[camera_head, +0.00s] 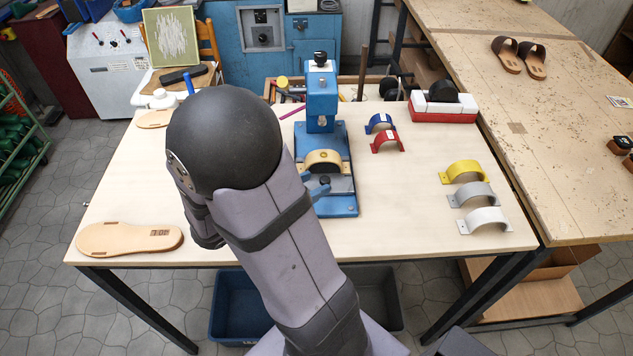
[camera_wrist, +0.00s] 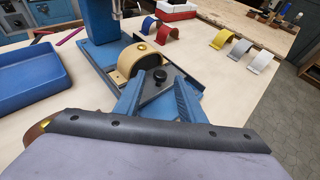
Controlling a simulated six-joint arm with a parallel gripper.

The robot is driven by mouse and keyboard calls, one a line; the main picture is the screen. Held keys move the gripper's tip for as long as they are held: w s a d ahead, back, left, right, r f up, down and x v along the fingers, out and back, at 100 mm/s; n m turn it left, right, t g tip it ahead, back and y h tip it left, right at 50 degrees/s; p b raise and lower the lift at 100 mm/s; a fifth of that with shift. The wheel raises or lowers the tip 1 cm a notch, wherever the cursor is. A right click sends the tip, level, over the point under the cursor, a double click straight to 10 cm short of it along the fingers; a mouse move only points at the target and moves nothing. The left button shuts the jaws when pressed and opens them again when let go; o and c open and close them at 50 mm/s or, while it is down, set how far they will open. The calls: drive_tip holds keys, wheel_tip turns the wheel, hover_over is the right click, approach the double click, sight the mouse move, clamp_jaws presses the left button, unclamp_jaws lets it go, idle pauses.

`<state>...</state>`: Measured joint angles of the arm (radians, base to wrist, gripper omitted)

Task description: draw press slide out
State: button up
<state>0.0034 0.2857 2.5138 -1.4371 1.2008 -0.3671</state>
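The blue press (camera_head: 321,100) stands at the middle of the table. Its grey slide plate (camera_head: 342,184) lies on the blue base and carries a small dark knob (camera_head: 324,180). A tan arched form (camera_head: 322,157) sits at the slide's rear, in front of the press column. My gripper (camera_head: 318,190) is over the front of the slide, partly hidden by my arm. In the wrist view, my gripper's blue fingers (camera_wrist: 159,88) are apart, one on each side of the knob (camera_wrist: 160,75). Gaps show between knob and fingers; contact is not visible.
Blue and red arches (camera_head: 382,131) lie right of the press; yellow, grey and white arches (camera_head: 474,188) lie further right. A red-white block (camera_head: 443,108) stands behind. A blue tray (camera_wrist: 35,76) is left of the press. A sole (camera_head: 130,239) lies front left.

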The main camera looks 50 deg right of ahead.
drive_tip(key=shift+v, duration=2.15)
drive_tip(key=shift+d, duration=0.1)
